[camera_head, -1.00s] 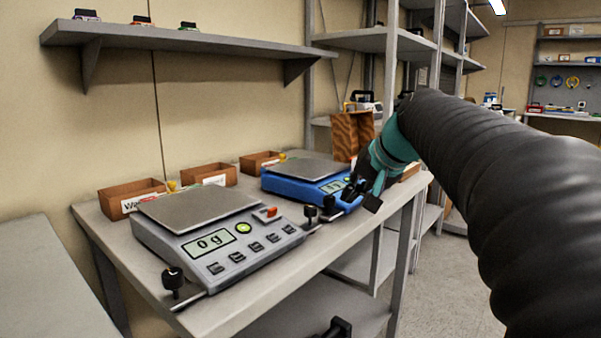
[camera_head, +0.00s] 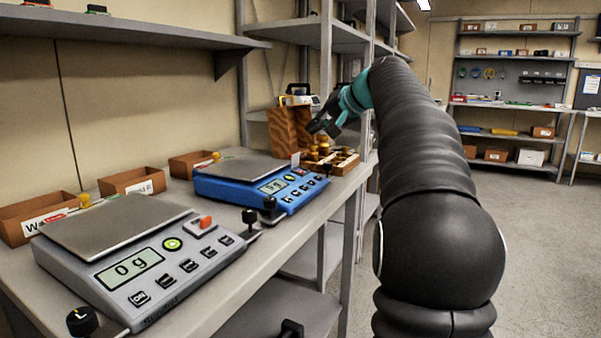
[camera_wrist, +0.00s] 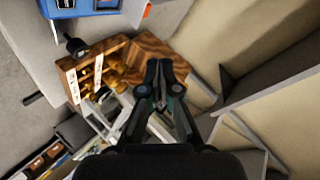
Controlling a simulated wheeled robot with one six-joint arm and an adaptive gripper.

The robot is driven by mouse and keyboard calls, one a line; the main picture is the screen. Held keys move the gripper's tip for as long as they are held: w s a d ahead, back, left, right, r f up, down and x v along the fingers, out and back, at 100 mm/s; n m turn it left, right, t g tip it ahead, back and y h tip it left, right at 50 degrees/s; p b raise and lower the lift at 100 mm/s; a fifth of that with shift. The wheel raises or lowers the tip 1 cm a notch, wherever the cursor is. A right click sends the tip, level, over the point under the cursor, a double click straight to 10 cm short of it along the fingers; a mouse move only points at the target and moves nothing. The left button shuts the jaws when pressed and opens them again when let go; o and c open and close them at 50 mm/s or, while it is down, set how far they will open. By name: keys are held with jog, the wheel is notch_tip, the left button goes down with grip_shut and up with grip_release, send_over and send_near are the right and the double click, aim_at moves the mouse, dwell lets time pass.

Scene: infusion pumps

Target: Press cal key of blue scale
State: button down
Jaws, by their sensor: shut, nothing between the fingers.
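The blue scale (camera_head: 233,194) sits on the bench in the head view, with a grey pan, a small display (camera_head: 273,186) and a row of dark keys (camera_head: 300,193) along its front panel. The key labels are too small to read. My gripper (camera_head: 318,130) is shut and empty. It is raised above the bench, beyond the blue scale's right end, near the wooden weight box. In the wrist view my gripper (camera_wrist: 160,103) points toward the area beside the wooden box, and only an edge of the blue scale (camera_wrist: 95,6) shows at the top.
A grey scale (camera_head: 140,260) reading 0 g stands nearer on the bench. An open wooden box (camera_head: 345,164) with brass weights is right of the blue scale. Brown bins (camera_head: 132,182) line the wall side. A shelf (camera_head: 130,27) hangs above. Open floor lies right.

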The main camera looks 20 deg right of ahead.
aim_at(297, 163)
jog(key=f+b, duration=0.2)
jog(key=w+f+b, duration=0.1)
jog(key=f+b, duration=0.1)
jog(key=f, duration=0.1)
jog(key=a+f+b, duration=0.1)
jog(key=f+b, duration=0.1)
jog(key=shift+w+a+f, duration=0.1)
jog(key=shift+w+f, duration=0.05)
jog(key=shift+w, duration=0.05)
jog(key=shift+w+a+f+b, duration=0.15)
jog(key=shift+w+f+b, duration=0.05)
jog(key=shift+f+b, duration=0.45)
dwell(0.9)
jog(key=shift+f, duration=0.35)
jog(key=shift+w+a+f+b, duration=0.1)
jog(key=shift+w+f+b, duration=0.05)
jog(key=shift+f+b, duration=0.2)
dwell(0.6)
jog(key=shift+r, duration=0.1)
jog(key=shift+r+p, duration=0.65)
jog(key=shift+r, duration=0.05)
